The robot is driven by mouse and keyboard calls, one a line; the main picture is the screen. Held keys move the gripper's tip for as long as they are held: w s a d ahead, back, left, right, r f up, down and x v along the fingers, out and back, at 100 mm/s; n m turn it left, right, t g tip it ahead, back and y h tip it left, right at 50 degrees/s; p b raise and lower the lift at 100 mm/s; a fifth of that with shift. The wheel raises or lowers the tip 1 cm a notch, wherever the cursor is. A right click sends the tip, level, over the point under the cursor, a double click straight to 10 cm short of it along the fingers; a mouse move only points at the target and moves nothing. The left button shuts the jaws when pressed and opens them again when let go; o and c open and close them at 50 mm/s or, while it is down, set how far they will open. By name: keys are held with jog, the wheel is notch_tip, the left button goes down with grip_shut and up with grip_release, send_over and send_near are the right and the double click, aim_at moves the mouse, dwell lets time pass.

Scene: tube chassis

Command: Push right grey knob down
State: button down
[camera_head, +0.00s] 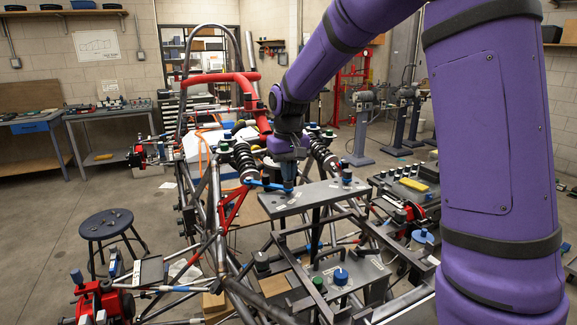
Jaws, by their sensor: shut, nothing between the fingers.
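A grey flat plate (318,200) sits on the tube chassis (240,285). A dark grey upright knob (347,177) with a bluish top stands near the plate's right end. My gripper (288,184) is shut and points down at the plate's left part, apart from and left of that knob. Whether its tips touch the plate or a knob there is too small to tell.
Coil-over shocks (242,158) flank my gripper, with a red tube frame (215,78) behind. A round stool (106,224) stands left and a parts bench (405,195) right. Red clamp fixtures (100,300) sit at front left. Open floor lies at left.

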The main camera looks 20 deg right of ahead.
jog(key=shift+s+f, duration=0.1)
jog(key=shift+f, duration=0.05)
notch_tip(320, 180, up, 14)
dwell(0.7)
dwell(0.4)
jog(key=s+r+t, duration=0.2)
jog(key=s+t, duration=0.1)
jog(key=s, duration=1.4)
jog(key=s+f+t, duration=0.1)
jog(key=s+f, duration=0.1)
jog(key=s, duration=0.4)
jog(key=s+d+f+t, duration=0.1)
jog(key=s+f, duration=0.2)
jog(key=s, duration=0.4)
jog(key=shift+s+f, duration=0.15)
jog(key=shift+f, duration=0.2)
jog(key=shift+d, duration=0.1)
